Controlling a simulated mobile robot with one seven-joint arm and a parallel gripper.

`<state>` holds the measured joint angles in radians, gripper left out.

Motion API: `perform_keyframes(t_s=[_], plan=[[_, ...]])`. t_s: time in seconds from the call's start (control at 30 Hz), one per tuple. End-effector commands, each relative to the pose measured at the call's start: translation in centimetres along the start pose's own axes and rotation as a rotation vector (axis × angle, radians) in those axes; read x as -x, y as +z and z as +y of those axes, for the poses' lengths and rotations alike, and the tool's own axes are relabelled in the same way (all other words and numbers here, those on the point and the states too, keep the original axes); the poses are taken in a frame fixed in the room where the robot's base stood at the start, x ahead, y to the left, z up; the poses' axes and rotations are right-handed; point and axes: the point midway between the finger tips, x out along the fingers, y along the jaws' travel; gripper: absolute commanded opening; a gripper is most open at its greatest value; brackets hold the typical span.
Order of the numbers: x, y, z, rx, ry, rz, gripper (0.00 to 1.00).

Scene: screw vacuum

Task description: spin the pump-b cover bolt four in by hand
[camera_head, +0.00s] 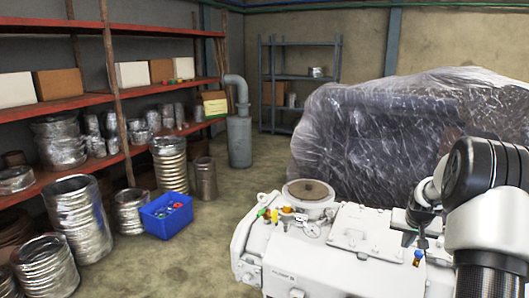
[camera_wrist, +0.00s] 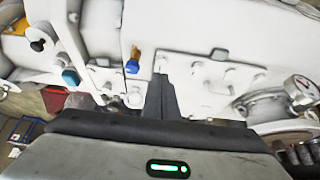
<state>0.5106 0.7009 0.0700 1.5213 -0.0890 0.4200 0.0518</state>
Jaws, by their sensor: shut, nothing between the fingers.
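The white pump casing (camera_head: 345,258) stands at the lower right of the head view. A flat cover plate (camera_head: 365,229) lies on its top; in the wrist view a plate (camera_wrist: 208,92) with several small bolts shows right of the fingers. I cannot tell which bolt is number four. My gripper (camera_head: 413,244) points down over the right part of the casing; in the wrist view its fingers (camera_wrist: 160,80) are together and hold nothing. A blue-and-orange fitting (camera_head: 417,258) stands just below the gripper in the head view. It shows left of the fingertips in the wrist view (camera_wrist: 133,63).
A pressure gauge (camera_head: 311,230) and coloured fittings (camera_head: 270,214) stand up from the casing's left part. A round brown-topped port (camera_head: 308,191) is behind them. A plastic-wrapped bulk (camera_head: 400,130) stands close behind. A blue bin (camera_head: 167,215) is on the floor at left.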

Motion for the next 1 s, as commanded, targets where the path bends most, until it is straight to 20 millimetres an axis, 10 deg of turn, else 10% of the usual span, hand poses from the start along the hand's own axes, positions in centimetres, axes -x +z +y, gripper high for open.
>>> perform_keyframes(t_s=[1.0], plan=[[-6.6,3.5,0.2,-0.001,0.000,-0.002,0.00]])
